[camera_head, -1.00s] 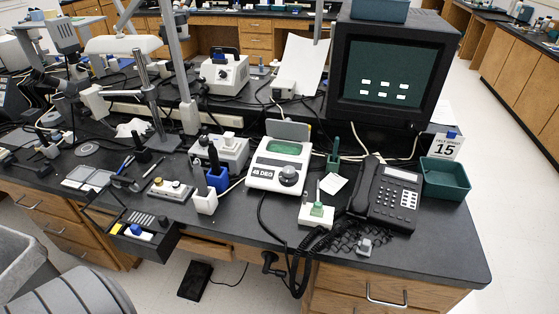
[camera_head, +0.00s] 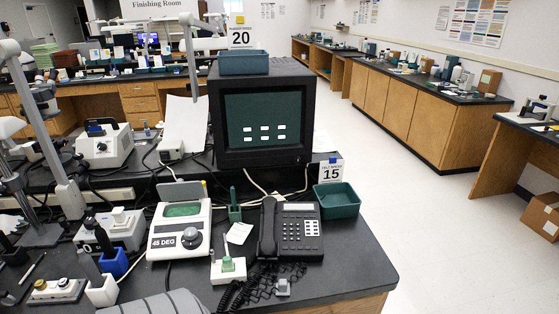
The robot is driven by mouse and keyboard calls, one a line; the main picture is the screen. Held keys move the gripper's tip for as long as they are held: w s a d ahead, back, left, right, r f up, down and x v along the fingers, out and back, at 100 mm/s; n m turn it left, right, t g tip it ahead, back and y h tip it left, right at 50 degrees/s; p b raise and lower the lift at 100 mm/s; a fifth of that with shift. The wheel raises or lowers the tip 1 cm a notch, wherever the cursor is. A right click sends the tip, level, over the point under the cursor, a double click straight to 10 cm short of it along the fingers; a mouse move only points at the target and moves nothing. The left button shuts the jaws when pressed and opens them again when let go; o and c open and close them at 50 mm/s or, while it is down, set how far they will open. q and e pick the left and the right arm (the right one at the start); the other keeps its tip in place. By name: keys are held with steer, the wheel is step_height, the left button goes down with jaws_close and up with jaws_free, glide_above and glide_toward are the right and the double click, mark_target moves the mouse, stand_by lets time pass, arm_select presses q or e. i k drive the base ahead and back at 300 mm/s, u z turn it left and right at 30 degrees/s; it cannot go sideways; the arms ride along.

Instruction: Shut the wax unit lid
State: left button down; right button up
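The wax unit (camera_head: 165,246) is a white box with a "45 DEG" label and a round dark knob, on the black bench left of the phone. A green wax pool (camera_head: 184,210) shows in its top. Its grey lid (camera_head: 181,192) stands raised at the back edge, tilted up and open, leaving the pool uncovered. Neither of my grippers is in view.
A dark telephone (camera_head: 297,232) with a coiled cord stands right of the unit, a green tray (camera_head: 336,201) beyond it. A green holder (camera_head: 235,211) is close to the unit's right side. A monitor (camera_head: 262,118) stands behind. White-and-blue holders crowd the left.

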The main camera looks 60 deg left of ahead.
mark_target(180, 191)
steer(key=z, duration=0.75)
steer(key=k, duration=1.25)
steer(key=u, duration=1.6)
steer(key=i, duration=0.25)
